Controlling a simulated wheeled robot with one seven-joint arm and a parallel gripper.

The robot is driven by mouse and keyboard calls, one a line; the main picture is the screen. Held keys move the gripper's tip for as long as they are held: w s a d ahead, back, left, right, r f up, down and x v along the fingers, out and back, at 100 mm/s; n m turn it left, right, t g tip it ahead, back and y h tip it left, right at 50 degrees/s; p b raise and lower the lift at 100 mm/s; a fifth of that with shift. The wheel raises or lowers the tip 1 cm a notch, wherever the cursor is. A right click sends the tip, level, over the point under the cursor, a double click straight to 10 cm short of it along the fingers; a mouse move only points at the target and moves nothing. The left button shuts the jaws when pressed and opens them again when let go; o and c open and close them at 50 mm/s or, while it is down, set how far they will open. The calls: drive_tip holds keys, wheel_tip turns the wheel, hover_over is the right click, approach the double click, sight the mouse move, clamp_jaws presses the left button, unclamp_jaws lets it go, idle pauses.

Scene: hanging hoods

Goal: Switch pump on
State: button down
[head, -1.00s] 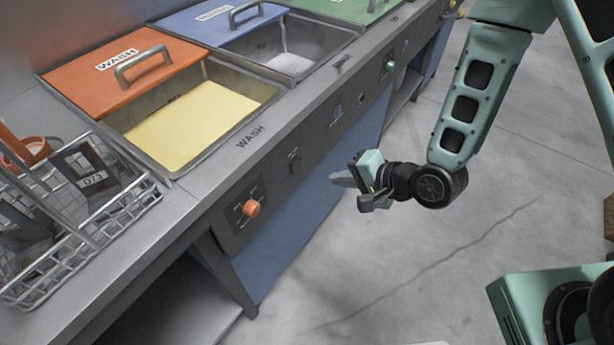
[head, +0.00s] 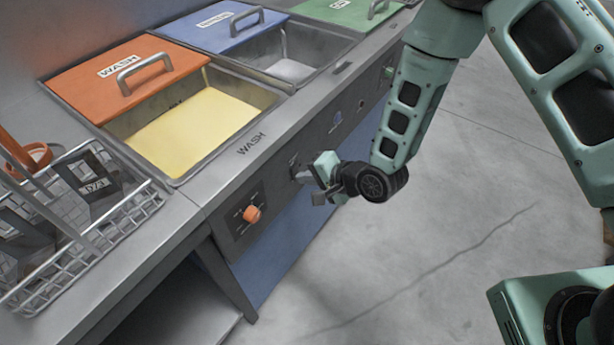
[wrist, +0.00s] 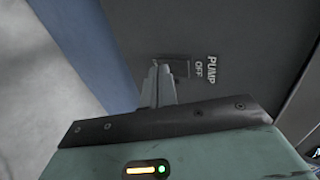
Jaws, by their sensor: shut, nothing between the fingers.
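The pump switch (wrist: 178,68) is a small dark rocker on the dark front panel. The lettering beside it in the wrist view reads "PUMP OFF" (wrist: 205,68). In the head view my gripper (head: 297,172) is at the panel under the orange-lidded wash tank and covers most of the switch area. In the wrist view the fingers are shut and empty, with their tips at the switch's edge. I cannot tell whether they touch it. The rocker's exact tilt is too small to tell.
An orange knob (head: 251,214) sits on the panel left of my gripper. The wash tank (head: 215,145) holds yellow liquid. A wire basket (head: 130,210) stands on the counter at left. The floor (head: 450,240) at right is clear.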

drive_tip(key=shift+w+a+r+p, duration=0.15)
drive_tip(key=shift+r+p, duration=0.15)
drive_tip(key=shift+r, duration=0.5)
idle(0.4)
